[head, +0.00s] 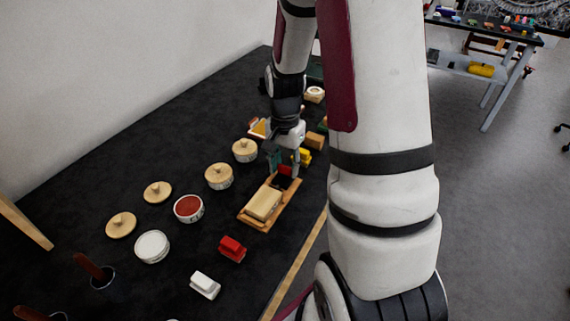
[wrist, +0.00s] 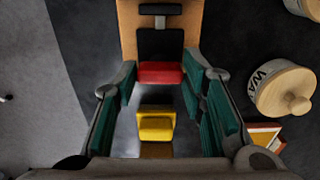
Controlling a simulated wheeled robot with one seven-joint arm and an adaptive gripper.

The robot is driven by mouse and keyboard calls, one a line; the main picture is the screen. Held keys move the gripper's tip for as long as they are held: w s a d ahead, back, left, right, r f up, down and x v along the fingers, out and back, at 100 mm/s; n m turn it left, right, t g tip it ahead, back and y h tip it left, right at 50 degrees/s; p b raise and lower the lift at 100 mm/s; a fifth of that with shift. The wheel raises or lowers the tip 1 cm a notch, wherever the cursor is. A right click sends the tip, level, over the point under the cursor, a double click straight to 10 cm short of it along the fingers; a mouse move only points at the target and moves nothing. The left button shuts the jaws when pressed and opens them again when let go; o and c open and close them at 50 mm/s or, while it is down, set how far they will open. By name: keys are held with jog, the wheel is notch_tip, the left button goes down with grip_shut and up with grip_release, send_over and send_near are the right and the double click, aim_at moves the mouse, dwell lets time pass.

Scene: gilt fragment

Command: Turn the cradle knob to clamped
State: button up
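The cradle (head: 247,217) is a wooden tray on the dark bench in the head view, with a pale wooden block (head: 262,204) on it. Its end shows at the top of the wrist view (wrist: 128,30), with a black pad and a black T-shaped piece. A red block (wrist: 160,73) lies at that end, between my fingers. A yellow stepped piece (wrist: 156,125) is nearer my palm. I cannot tell which part is the knob.
Lidded jars (head: 219,176), an open jar of red stuff (head: 188,208) and a white round dish (head: 152,246) stand left of the cradle. A red block (head: 232,248) and a white block (head: 205,285) lie in front. A lidded jar (wrist: 283,92) is right in the wrist view.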

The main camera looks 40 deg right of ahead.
jog(key=c, duration=0.5)
jog(key=shift+o, duration=0.2)
jog(key=shift+n, duration=0.3)
jog(key=n+p, duration=0.1)
jog(key=n, duration=0.2)
jog(key=shift+n+p, duration=0.3)
jog(key=shift+p, duration=0.05)
jog(key=n+p, duration=0.1)
jog(key=n, duration=0.2)
jog(key=shift+n, duration=0.4)
jog(key=n+p, duration=0.3)
jog(key=n, duration=0.2)
jog(key=shift+r, duration=0.1)
jog(key=shift+n+p, duration=1)
jog(key=shift+n, duration=1.4)
